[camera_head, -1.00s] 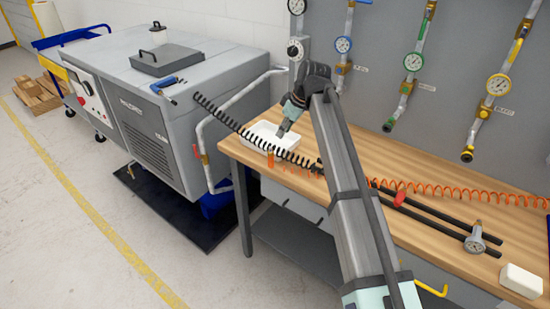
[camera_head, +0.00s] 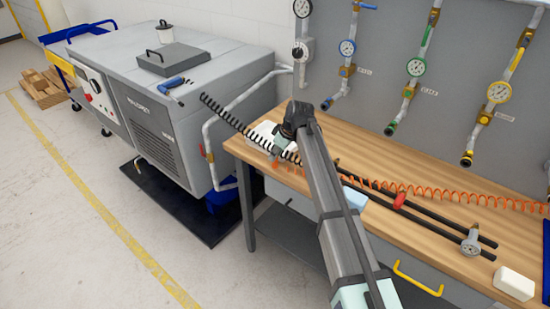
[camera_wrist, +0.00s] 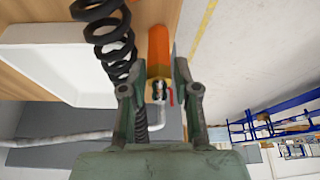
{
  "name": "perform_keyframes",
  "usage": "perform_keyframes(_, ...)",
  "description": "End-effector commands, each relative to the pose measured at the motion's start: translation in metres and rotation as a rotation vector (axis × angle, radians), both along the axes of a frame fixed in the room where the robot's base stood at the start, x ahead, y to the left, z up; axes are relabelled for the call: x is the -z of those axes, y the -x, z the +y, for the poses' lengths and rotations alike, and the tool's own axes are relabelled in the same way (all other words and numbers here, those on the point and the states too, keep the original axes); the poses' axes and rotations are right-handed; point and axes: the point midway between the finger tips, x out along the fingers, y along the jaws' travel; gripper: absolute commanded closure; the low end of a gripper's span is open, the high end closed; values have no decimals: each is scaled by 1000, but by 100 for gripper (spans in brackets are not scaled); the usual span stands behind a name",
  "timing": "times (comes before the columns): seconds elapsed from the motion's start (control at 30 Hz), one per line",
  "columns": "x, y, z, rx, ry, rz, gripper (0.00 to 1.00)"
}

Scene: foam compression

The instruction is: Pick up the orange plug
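The orange plug (camera_wrist: 158,48) shows in the wrist view as an orange cylinder with a brass-coloured end. It lies between the two fingers of my gripper (camera_wrist: 160,72). The fingers stand apart on either side of it, with what look like narrow gaps, so my gripper looks open around the plug. Contact cannot be told for sure. In the head view my wrist (camera_head: 297,118) is low over the left end of the bench and largely hides the gripper and plug.
A white tray (camera_wrist: 60,62) lies beside the plug, and a black coiled hose (camera_wrist: 108,30) passes close to my left finger. An orange coiled hose (camera_head: 480,197), black rods (camera_head: 425,212) and a gauge (camera_head: 471,242) lie on the wooden bench (camera_head: 395,165). A grey machine (camera_head: 190,95) stands left.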

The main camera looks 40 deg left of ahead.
Motion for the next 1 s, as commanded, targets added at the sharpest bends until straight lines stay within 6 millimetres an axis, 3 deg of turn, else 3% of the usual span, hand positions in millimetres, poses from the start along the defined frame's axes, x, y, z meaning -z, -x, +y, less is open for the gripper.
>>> perform_keyframes(0.27, 28, 1, 14, 0, 1, 1, 70)
perform_keyframes(0.5, 31, 1, 14, 0, 0, 0, 70)
perform_keyframes(0.53, 31, 1, 14, 0, 0, 0, 77)
perform_keyframes(0.6, 31, 1, 14, 0, 0, 0, 100)
perform_keyframes(1.0, 30, 1, 14, 0, 0, 0, 100)
